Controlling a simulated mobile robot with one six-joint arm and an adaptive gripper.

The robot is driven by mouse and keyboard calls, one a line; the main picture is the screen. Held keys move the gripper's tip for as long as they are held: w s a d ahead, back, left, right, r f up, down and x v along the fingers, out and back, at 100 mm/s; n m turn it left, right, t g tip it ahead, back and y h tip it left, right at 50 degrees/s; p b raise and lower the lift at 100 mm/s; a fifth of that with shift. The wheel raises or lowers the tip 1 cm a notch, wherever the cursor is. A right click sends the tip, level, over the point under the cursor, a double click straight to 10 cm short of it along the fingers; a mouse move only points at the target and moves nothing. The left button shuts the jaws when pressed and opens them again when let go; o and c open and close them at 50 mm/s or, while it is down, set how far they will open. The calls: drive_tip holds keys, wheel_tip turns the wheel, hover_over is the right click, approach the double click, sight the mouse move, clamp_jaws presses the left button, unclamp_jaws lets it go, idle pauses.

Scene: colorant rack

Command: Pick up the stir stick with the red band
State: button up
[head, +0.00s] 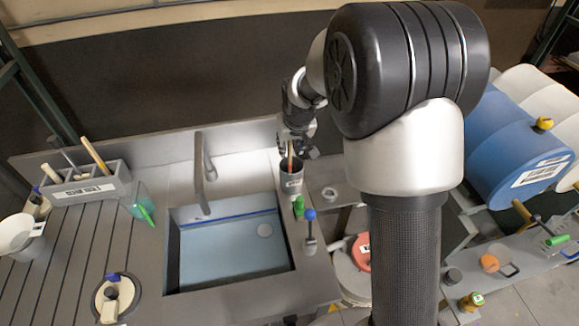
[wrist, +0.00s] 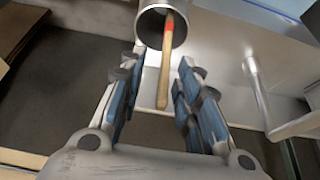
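The stir stick (wrist: 163,75) is wooden, with a red band near the rim of a grey metal cup (wrist: 180,40). It leans in the cup, and its lower part is hidden inside. In the head view the stick (head: 290,149) rises from the cup (head: 291,182), which has a white label and stands at the sink's back right corner. My gripper (wrist: 162,68) is open, with its blue-padded fingers on either side of the stick. Gaps show between the stick and both fingers. In the head view my gripper (head: 297,138) is just above the cup.
The sink (head: 230,250) and its faucet (head: 205,165) lie left of the cup. A green-topped item (head: 299,207) and a blue-knobbed lever (head: 310,228) stand in front of it. A grey caddy (head: 90,187) with sticks is far left. A blue drum (head: 515,150) is at right.

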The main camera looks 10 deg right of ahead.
sight(289, 165)
drive_tip(key=b+x, duration=0.1)
drive_tip(key=x, duration=0.3)
drive_tip(key=shift+w+a+f, duration=0.15)
drive_tip(key=shift+w+a, duration=0.05)
clamp_jaws()
